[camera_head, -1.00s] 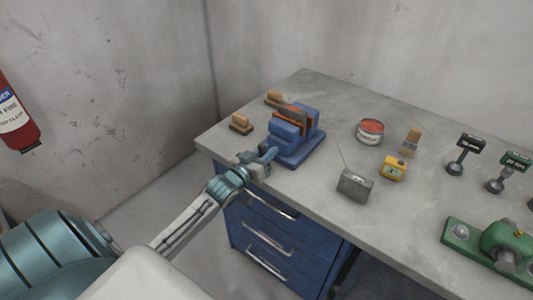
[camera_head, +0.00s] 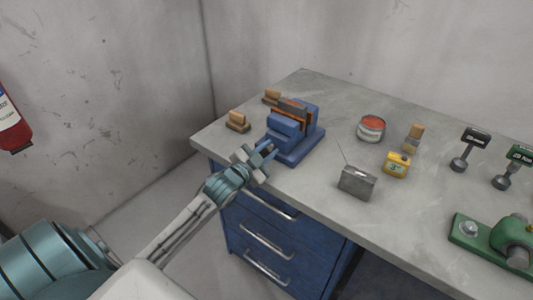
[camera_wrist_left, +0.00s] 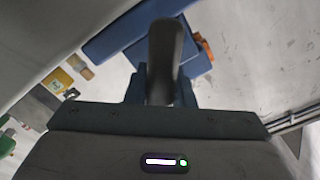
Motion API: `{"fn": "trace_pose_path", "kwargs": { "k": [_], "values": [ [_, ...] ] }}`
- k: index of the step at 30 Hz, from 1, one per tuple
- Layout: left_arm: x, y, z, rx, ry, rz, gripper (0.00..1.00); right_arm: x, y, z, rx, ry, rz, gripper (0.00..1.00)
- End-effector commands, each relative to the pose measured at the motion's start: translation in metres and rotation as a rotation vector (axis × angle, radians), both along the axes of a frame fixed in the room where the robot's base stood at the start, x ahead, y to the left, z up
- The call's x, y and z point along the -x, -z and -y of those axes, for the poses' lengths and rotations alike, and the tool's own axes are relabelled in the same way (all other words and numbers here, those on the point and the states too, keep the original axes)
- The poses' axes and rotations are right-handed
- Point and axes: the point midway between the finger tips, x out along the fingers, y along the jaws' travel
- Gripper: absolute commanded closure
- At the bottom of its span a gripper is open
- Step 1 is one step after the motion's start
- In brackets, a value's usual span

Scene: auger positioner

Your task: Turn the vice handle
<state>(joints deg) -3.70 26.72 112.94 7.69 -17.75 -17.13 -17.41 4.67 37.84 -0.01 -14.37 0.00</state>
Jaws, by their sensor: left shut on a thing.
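The blue vice (camera_head: 285,126) stands at the near left part of the grey workbench, with an orange-brown piece (camera_head: 290,113) between its jaws. It also shows in part in the left wrist view (camera_wrist_left: 115,35). My left gripper (camera_head: 262,154) is at the front of the vice, at the bench's near edge. In the left wrist view its two fingers (camera_wrist_left: 162,88) stand on either side of the dark grey vice handle (camera_wrist_left: 165,50), and it is shut on that handle. In the head view the gripper mostly hides the handle. My right gripper is not in view.
The workbench (camera_head: 330,95) carries two brushes (camera_head: 237,122), a red-topped tin (camera_head: 371,128), a grey radio (camera_head: 357,182), a yellow box (camera_head: 396,164) and a green machine (camera_head: 495,240). Blue drawers (camera_head: 265,235) with metal handles are below. A fire extinguisher (camera_head: 12,128) hangs at left.

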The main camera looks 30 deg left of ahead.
Motion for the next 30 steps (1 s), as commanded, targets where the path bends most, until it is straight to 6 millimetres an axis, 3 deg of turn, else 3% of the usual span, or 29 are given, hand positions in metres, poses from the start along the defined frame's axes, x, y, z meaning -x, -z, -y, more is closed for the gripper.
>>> {"fn": "trace_pose_path", "kwargs": {
  "k": [12,29,30],
  "values": [
    [0.0001,0.0027,0.0015,-0.202,-0.001,0.015,1.0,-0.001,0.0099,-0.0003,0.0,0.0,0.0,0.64],
    [0.0004,0.0031,0.0018,-0.234,-0.001,0.016,0.99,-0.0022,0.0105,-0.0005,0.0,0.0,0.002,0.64],
    [0.0004,0.0031,0.0018,-0.234,-0.001,0.016,0.75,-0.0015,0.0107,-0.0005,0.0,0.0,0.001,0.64]
  ]
}}
